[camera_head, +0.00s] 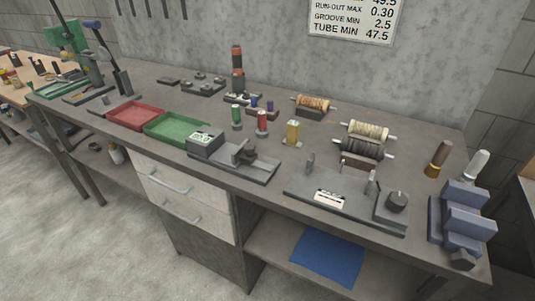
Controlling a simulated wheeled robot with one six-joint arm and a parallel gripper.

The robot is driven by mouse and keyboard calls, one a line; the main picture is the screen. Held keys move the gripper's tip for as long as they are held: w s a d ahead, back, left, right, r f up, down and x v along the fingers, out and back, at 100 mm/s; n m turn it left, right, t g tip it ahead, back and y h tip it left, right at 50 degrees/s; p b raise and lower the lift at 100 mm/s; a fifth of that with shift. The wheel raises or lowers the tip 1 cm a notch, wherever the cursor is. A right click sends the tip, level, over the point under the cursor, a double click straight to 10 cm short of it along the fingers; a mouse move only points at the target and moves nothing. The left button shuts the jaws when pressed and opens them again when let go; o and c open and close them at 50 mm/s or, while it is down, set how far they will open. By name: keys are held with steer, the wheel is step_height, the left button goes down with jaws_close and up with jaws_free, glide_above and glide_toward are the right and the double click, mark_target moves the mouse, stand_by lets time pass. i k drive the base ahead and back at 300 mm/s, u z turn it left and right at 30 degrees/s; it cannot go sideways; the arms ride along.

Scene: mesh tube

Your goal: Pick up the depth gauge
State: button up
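I cannot tell for sure which item is the depth gauge. A grey instrument with a pale display (204,138) sits on a dark base plate (250,169) at the front middle of the bench. A small yellow upright piece (292,132) on a flat foot stands behind and to the right of it. A larger dark fixture (340,202) with two uprights, a white label and a round knob (396,201) lies to the right. None of these is held in this view. My gripper is not in view.
The grey workbench (270,193) also carries a red tray (135,115), a green tray (178,129), green (236,116) and red (262,122) upright pieces, and wound spools (368,131). A blue block stand (463,225) is at the right end. Drawers (178,184) are below.

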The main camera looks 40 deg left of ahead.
mark_target(292, 139)
steer(key=z, duration=0.05)
steer(key=k, duration=0.3)
steer(key=u, duration=0.75)
steer(key=i, duration=0.8)
steer(key=u, duration=0.55)
steer(key=k, duration=0.45)
steer(key=u, duration=0.65)
steer(key=i, duration=0.95)
steer(key=z, duration=0.8)
